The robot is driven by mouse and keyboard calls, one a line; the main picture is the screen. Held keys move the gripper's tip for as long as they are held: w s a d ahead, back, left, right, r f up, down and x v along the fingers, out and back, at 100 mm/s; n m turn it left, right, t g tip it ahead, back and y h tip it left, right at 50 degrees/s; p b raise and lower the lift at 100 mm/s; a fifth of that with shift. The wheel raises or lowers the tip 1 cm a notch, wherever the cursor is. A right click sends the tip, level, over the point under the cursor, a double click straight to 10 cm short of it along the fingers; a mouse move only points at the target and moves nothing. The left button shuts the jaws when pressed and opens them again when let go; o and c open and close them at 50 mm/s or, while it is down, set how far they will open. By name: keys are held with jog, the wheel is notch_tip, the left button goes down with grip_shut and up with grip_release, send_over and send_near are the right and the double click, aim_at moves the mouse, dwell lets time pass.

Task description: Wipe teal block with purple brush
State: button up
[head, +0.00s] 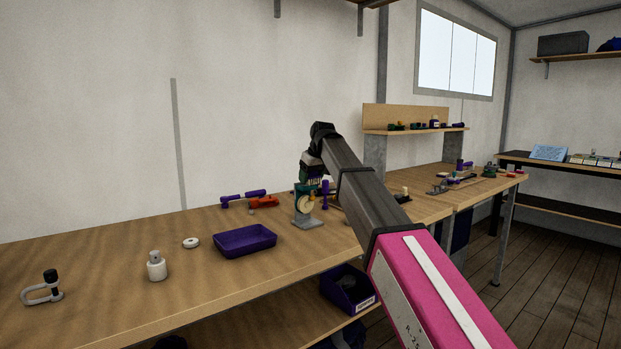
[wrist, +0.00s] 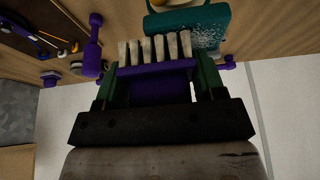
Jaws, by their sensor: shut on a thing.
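My gripper (wrist: 159,78) has green fingers shut on the purple brush (wrist: 160,90), one finger at each end of its body. The brush's pale bristles point away from the palm, toward the teal block (wrist: 208,22). The block shows at the top of the wrist view, with a speckled whitish patch on its face. The bristle tips overlap the block's near edge in the picture; I cannot tell whether they touch. In the head view my gripper (head: 312,172) points down over the teal block (head: 303,188) near the back of the bench, and the brush is hard to make out.
A purple tray (head: 245,241), a white ring (head: 191,242), a white bottle (head: 156,266) and a clamp (head: 44,289) stand left on the bench. Purple and orange tools (head: 262,201) lie behind the tray. A purple dumbbell-shaped thing (wrist: 93,45) is left of the brush. The front-left bench is mostly clear.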

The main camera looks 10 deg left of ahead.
jog(key=shift+r, duration=2.45)
